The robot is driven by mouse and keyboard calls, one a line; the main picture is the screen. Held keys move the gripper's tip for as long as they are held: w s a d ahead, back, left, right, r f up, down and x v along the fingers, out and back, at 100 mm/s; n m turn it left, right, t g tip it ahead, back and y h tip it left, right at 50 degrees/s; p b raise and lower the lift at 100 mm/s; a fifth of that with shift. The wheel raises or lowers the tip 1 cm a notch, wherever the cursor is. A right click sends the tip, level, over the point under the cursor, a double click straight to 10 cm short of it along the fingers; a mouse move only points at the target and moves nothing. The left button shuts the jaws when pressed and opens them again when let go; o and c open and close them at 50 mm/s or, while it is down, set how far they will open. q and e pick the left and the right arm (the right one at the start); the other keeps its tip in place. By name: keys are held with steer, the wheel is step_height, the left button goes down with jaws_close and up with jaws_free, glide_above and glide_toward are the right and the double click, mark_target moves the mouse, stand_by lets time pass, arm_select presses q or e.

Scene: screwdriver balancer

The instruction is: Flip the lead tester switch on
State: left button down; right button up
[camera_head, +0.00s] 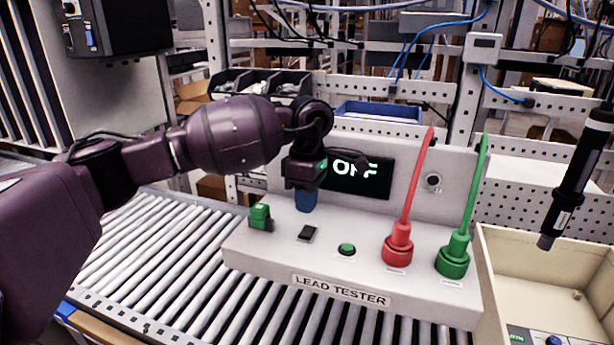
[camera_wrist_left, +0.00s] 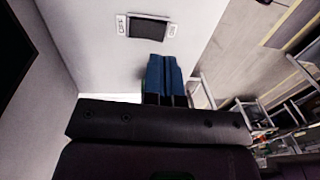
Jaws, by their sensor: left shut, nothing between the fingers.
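The lead tester (camera_head: 350,267) is a white box with a front label, standing over the roller conveyor. Its black rocker switch (camera_head: 307,233) is on the top face, left of a green button (camera_head: 346,249). The switch also shows in the left wrist view (camera_wrist_left: 149,30), with small white labels at its ends. My left gripper (camera_head: 305,207) is shut and empty, its blue fingers pointing down behind the switch. In the wrist view its fingertips (camera_wrist_left: 162,58) appear close to the switch; contact cannot be told. The display (camera_head: 358,175) seems to read OFF, partly covered by my gripper.
Red (camera_head: 398,245) and green (camera_head: 453,256) lead plugs stand on the tester's right side. A black screwdriver (camera_head: 577,180) hangs at right above a beige bin (camera_head: 490,270). The roller conveyor (camera_head: 150,250) is bare at left.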

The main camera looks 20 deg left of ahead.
mark_target(305, 234)
arm_select(q)
steer(key=f, duration=0.3)
steer(key=shift+s+f+p, duration=0.25)
steer(key=shift+f+p, duration=0.1)
steer(key=shift+f, duration=0.4)
steer(key=shift+s+f, duration=0.1)
steer(key=shift+f, duration=0.3)
arm_select(e)
steer(key=shift+s+d+f, duration=0.1)
steer(key=shift+s+d, duration=0.05)
steer(key=shift+s, duration=0.55)
arm_select(q)
steer(key=shift+f, duration=0.1)
arm_select(e)
steer(key=shift+w, duration=0.25)
arm_select(q)
steer(key=shift+f+t+b, duration=0.4)
steer(key=shift+b, duration=0.45)
steer(key=shift+s+r, duration=0.15)
steer(key=shift+r, duration=0.1)
arm_select(e)
steer(key=shift+w+f, duration=0.2)
steer(key=shift+f, duration=0.1)
arm_select(q)
steer(key=shift+w, duration=0.2)
arm_select(e)
steer(key=shift+f, duration=0.1)
